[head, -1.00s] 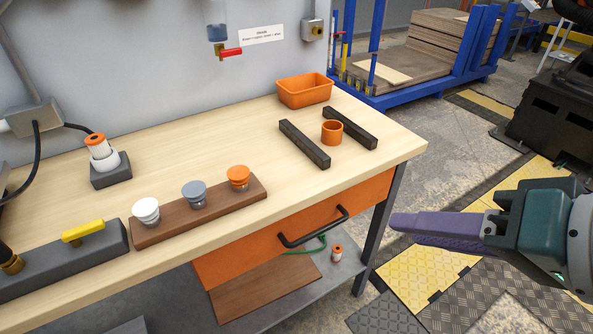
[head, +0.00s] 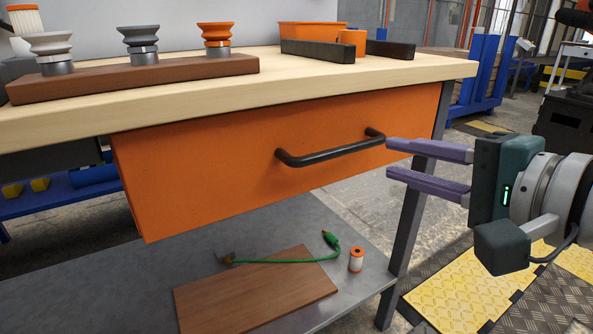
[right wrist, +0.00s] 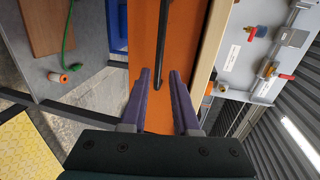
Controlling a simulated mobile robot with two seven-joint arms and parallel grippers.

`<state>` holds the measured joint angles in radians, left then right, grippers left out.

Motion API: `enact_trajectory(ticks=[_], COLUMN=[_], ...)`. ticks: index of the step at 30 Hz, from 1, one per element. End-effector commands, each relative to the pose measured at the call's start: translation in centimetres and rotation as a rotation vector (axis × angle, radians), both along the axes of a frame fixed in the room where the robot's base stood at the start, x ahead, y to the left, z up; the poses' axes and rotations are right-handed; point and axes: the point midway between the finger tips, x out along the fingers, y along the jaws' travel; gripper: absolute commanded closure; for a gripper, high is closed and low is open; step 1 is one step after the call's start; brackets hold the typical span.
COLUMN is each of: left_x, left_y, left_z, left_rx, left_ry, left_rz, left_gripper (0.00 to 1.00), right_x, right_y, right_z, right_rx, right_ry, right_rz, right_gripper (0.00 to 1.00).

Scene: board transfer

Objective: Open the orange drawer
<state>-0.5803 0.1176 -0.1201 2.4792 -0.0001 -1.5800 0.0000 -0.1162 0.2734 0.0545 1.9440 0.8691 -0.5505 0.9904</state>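The orange drawer (head: 220,165) is under the wooden bench top and looks shut. Its black bar handle (head: 330,150) runs across the front. My right gripper (head: 388,158) is open, with its two purple fingers one above the other, just right of the handle's right end and apart from it in the head view. In the right wrist view the fingers (right wrist: 162,72) are spread, the drawer front (right wrist: 142,45) lies beyond them, and the handle (right wrist: 161,45) runs up from the gap between their tips. Nothing is between the fingers. My left gripper is not in view.
The bench top (head: 300,80) overhangs above the drawer. A dark bench leg (head: 408,245) stands below the right gripper. A grey lower shelf (head: 110,270) holds a brown board (head: 255,290), a green cable (head: 290,261) and a small orange-and-white roll (head: 356,259).

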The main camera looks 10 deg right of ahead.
Motion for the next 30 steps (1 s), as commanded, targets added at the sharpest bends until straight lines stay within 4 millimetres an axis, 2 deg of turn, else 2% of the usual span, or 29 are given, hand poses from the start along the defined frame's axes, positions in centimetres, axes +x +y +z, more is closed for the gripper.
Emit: enact_trajectory(ticks=[5,18,24,30], left_x=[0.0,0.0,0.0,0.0], left_y=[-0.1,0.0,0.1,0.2], left_z=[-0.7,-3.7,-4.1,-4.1], left_rx=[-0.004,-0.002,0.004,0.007], left_ry=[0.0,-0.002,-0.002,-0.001], left_rz=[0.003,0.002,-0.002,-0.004], left_gripper=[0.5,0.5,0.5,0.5], right_x=[1.3,8.0,9.1,9.2], right_y=[0.3,2.8,3.2,3.3], right_z=[-0.4,-2.1,-2.1,-2.1], right_rx=[0.01,0.008,0.005,0.005], right_ry=[-0.004,-0.002,-0.001,0.0], right_rz=[-0.005,-0.002,-0.003,-0.003], right_gripper=[0.71,0.71,0.71,0.71])
